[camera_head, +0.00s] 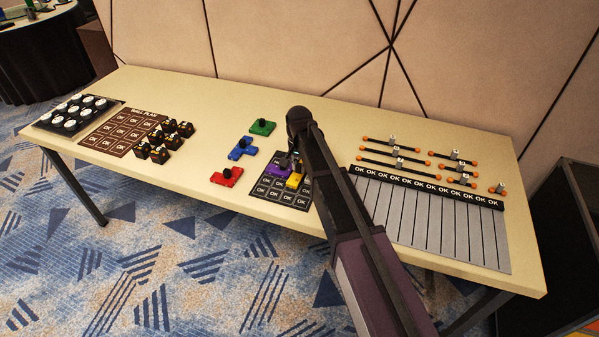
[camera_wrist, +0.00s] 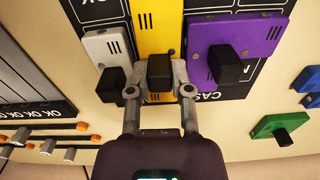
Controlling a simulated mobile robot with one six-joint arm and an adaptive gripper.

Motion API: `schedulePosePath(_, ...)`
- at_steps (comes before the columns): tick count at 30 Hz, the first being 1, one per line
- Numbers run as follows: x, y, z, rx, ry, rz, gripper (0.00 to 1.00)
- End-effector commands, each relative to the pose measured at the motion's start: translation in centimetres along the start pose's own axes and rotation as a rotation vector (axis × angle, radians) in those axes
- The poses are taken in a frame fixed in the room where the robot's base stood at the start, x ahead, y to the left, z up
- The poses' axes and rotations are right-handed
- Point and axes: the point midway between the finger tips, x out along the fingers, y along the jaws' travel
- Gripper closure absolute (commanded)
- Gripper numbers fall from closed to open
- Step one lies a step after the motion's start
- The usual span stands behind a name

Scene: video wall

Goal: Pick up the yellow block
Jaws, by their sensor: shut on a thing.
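The yellow block (camera_head: 294,181) is at the dark OK grid board (camera_head: 270,203) on the table, beside the purple block (camera_head: 271,171). In the wrist view the yellow block (camera_wrist: 159,30) has a black knob, with my gripper's (camera_wrist: 159,72) fingers on both sides of it. My gripper is shut on this knob. The purple block (camera_wrist: 235,40) lies right of it and a white block (camera_wrist: 105,45) lies left of it, each with a black knob. I cannot tell whether the yellow block is lifted off the board. In the head view my arm hides part of the board.
Red (camera_head: 226,177), blue (camera_head: 242,150) and green (camera_head: 262,127) blocks lie left of the board. Further left are a brown board (camera_head: 112,143) with several black pieces and a dark tray (camera_head: 50,121) of white discs. A slatted rack (camera_head: 430,225) and several rods are at the right.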

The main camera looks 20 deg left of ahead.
Motion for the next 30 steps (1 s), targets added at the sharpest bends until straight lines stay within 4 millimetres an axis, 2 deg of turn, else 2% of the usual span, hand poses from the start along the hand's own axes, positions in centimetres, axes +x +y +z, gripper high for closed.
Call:
schedulePosePath(8,-0.3,0.0,0.0,0.000,0.000,0.000,1.00)
schedulePosePath(14,-1.2,0.0,0.0,0.000,0.000,0.000,1.00)
schedulePosePath(30,-6.5,0.0,0.0,0.000,0.000,0.000,1.00)
